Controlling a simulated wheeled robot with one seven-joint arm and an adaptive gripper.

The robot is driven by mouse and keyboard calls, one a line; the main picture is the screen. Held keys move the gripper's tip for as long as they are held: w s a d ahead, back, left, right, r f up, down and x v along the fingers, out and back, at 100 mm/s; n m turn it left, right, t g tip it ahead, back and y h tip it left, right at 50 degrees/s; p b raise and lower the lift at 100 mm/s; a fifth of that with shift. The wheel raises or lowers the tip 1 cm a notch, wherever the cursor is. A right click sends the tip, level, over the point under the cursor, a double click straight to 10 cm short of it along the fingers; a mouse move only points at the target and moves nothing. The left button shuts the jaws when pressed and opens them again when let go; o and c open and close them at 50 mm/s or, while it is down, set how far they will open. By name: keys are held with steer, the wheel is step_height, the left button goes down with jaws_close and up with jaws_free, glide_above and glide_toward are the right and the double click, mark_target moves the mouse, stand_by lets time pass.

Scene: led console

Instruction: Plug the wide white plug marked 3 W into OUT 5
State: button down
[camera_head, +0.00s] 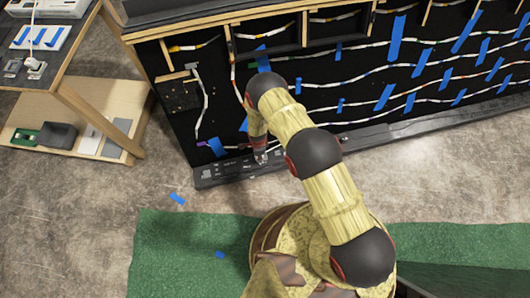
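My gripper (261,158) points down at the low black ledge along the foot of the black panel. It is small here and partly behind my own arm, so I cannot tell if its fingers are open or hold anything. Just left of it is a dark strip (222,172) with small pale markings on the ledge, possibly the outputs. The markings are too small to read, so I cannot pick out OUT 5. I cannot make out a wide white plug marked 3 W. A thin pale cable (200,120) runs down the panel's left part.
The black panel (170,105) carries several wavy light strips and blue tape pieces. A wooden shelf unit (75,95) with white devices (40,38) stands at the left. A green mat (165,250) covers the front floor. Blue tape (177,198) lies on bare concrete.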

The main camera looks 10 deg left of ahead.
steer(key=a, duration=0.7)
steer(key=shift+a, duration=0.3)
steer(key=shift+f, duration=3.5)
stand_by(3.5)
